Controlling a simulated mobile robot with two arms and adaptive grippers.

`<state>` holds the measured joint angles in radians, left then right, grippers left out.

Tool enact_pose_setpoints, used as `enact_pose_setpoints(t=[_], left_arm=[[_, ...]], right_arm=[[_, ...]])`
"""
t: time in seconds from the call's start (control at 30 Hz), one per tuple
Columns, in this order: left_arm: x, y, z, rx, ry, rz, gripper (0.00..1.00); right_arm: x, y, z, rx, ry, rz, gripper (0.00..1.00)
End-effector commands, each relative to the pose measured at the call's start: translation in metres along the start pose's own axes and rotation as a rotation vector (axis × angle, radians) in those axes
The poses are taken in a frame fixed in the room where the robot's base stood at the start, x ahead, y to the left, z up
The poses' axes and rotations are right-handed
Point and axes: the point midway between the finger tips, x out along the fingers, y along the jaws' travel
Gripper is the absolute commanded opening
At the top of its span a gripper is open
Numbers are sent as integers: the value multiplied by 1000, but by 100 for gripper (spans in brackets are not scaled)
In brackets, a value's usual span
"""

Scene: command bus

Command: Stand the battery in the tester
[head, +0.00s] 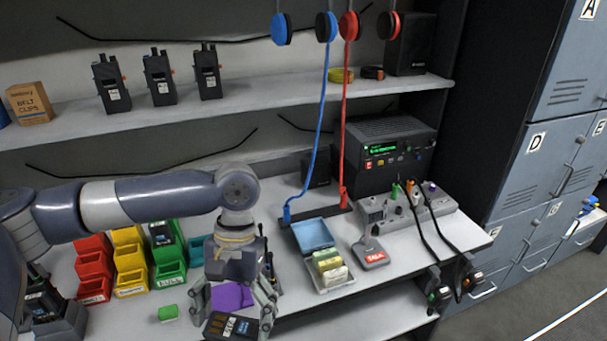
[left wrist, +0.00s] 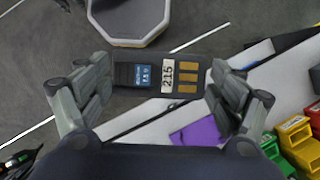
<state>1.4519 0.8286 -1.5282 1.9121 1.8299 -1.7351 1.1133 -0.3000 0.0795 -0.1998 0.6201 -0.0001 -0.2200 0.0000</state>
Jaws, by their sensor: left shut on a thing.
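My left gripper (head: 238,302) is shut on the battery (head: 230,326), a dark flat pack with a pale label, at the bottom of the head view. The left wrist view shows the battery (left wrist: 140,76) lying across between the fingers (left wrist: 158,98), with a blue label, a white "215" tag and gold contacts. The battery is in front of the bench's edge. A small grey device with a red label (head: 372,254) stands on the bench to the right; I cannot tell for sure whether it is the tester. My right gripper is not in view.
A purple cloth or pad (head: 232,296) lies behind the gripper. Red, yellow and green bins (head: 130,262) stand to its left. An open blue-lidded box (head: 318,240) is to its right. A grey unit with coloured knobs (head: 405,208) stands behind, with hanging cables nearby.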

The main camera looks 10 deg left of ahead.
Motion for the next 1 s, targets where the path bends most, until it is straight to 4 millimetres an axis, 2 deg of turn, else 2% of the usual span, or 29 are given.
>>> enact_pose_setpoints(t=[0.13, 0.27, 0.6, 1.0], left_arm=[[2, -1, -1, 15, -1, -6, 46], [14, -5, -6, 101, -4, -41, 46], [69, -35, -29, 609, -5, -250, 46], [108, -79, -43, 1207, -3, -499, 46]], right_arm=[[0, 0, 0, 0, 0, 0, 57], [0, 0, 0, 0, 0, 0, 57], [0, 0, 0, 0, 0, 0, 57], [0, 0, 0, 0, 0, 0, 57]])
